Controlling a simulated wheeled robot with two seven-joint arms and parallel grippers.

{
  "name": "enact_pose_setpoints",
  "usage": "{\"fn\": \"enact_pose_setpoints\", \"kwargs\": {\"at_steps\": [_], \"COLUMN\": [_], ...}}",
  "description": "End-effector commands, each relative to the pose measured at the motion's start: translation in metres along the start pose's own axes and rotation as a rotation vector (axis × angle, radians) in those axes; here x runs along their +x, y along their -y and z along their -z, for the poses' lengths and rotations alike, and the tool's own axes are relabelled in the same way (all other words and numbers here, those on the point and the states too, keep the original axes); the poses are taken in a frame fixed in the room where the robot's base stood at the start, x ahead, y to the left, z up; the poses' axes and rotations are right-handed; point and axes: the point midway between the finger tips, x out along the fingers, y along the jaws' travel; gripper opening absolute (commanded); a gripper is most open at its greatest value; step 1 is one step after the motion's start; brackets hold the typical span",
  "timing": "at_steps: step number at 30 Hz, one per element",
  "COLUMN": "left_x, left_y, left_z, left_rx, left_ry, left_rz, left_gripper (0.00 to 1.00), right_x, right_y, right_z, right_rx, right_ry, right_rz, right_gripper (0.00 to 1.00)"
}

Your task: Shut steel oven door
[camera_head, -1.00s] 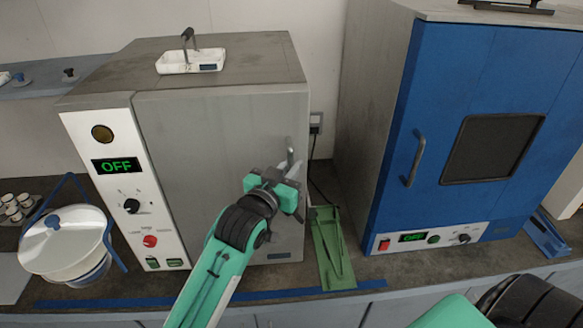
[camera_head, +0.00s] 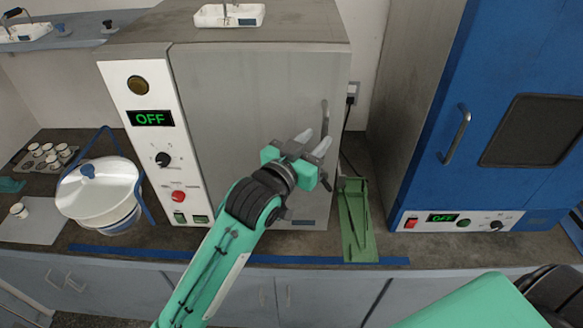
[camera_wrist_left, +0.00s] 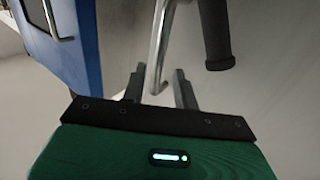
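The steel oven door (camera_head: 245,110) is a plain grey panel right of the white control strip. It looks flush with the oven body, with no gap visible. Its vertical bar handle (camera_head: 325,118) is near the right edge and also shows in the left wrist view (camera_wrist_left: 160,45). My left gripper (camera_head: 313,142) is in front of the door at the lower end of the handle. Its fingers are apart, and in the left wrist view (camera_wrist_left: 159,88) the handle bar appears between them; contact cannot be told. My right gripper is out of view.
A blue oven (camera_head: 440,150) stands to the right. A green tray-like piece (camera_head: 362,240) lies on the counter between the ovens. A white lidded pot (camera_head: 90,195) stands left of the steel oven. A white tray (camera_head: 245,15) sits on its top.

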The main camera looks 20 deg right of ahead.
Motion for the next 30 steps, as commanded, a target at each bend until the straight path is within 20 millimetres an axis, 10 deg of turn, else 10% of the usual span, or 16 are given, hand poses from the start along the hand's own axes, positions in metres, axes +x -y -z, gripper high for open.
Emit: {"fn": "enact_pose_setpoints", "kwargs": {"at_steps": [15, 30], "left_x": [-0.087, -0.095], "left_y": [-0.002, -0.002], "left_z": [0.0, 0.001], "left_rx": [0.001, 0.001], "left_ry": [-0.003, -0.002], "left_rz": [-0.001, -0.002], "left_gripper": [0.3, 0.3], "right_x": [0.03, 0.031], "right_y": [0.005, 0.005], "right_z": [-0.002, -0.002], "right_rx": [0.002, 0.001], "right_ry": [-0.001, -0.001], "right_rz": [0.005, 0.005], "right_gripper": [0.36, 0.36]}}
